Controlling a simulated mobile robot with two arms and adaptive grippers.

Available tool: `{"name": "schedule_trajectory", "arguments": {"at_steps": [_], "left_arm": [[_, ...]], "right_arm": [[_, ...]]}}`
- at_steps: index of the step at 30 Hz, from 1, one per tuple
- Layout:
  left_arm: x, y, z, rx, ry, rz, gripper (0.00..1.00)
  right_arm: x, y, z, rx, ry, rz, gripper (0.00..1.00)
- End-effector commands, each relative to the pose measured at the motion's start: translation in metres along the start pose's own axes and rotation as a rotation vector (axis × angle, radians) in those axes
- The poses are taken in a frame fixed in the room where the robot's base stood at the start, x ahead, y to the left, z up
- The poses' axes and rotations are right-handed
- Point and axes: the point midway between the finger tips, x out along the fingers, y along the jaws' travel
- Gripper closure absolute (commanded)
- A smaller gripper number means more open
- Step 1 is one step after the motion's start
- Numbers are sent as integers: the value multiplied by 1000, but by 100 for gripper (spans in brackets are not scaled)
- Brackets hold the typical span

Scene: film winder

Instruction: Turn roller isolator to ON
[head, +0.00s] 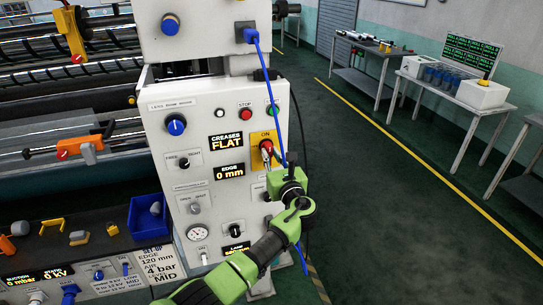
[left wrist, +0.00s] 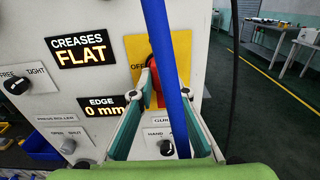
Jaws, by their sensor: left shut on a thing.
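The roller isolator is a red rotary knob (head: 266,147) on a yellow plate (head: 256,161) at the right side of the white panel. The plate reads ON above the knob in the head view. In the left wrist view, OFF shows left of the red knob (left wrist: 151,70). My left gripper (head: 267,157) reaches the knob from below right, its fingers shut on it. In the left wrist view the fingers (left wrist: 162,72) stand either side of the knob. A blue cable and the fingers hide part of it, so its exact angle is hard to tell. My right gripper is not in view.
The blue cable (head: 273,90) hangs from the upper panel past the knob, close in front of my left wrist camera. Other knobs, buttons and displays crowd the panel (head: 207,140). A blue bin (head: 147,217) stands lower left. The floor to the right is open.

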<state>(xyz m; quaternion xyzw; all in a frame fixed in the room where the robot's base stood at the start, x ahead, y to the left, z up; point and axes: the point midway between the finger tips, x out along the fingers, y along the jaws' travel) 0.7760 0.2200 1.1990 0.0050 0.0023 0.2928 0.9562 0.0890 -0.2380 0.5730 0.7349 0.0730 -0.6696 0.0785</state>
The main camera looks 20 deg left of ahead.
Motion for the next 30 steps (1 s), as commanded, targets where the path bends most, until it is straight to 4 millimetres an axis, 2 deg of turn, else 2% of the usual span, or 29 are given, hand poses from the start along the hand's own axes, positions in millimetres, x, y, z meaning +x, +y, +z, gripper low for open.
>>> {"name": "schedule_trajectory", "arguments": {"at_steps": [1, 11, 12, 13, 14, 25, 30], "left_arm": [[3, 0, 9, 2, -15, 1, 100], [3, 0, 9, 4, -15, 1, 100], [3, 0, 9, 4, -15, 1, 77], [3, 1, 9, 5, -15, 1, 69], [2, 1, 8, 5, -14, 1, 68], [-2, 0, 3, 4, -5, 0, 68], [-23, -1, 2, 3, -4, -3, 68]], "right_arm": [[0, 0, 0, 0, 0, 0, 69], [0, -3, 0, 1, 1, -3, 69], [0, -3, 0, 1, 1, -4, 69], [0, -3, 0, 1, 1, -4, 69], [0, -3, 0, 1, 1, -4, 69], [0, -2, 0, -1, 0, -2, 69], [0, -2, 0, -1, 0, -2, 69]]}}
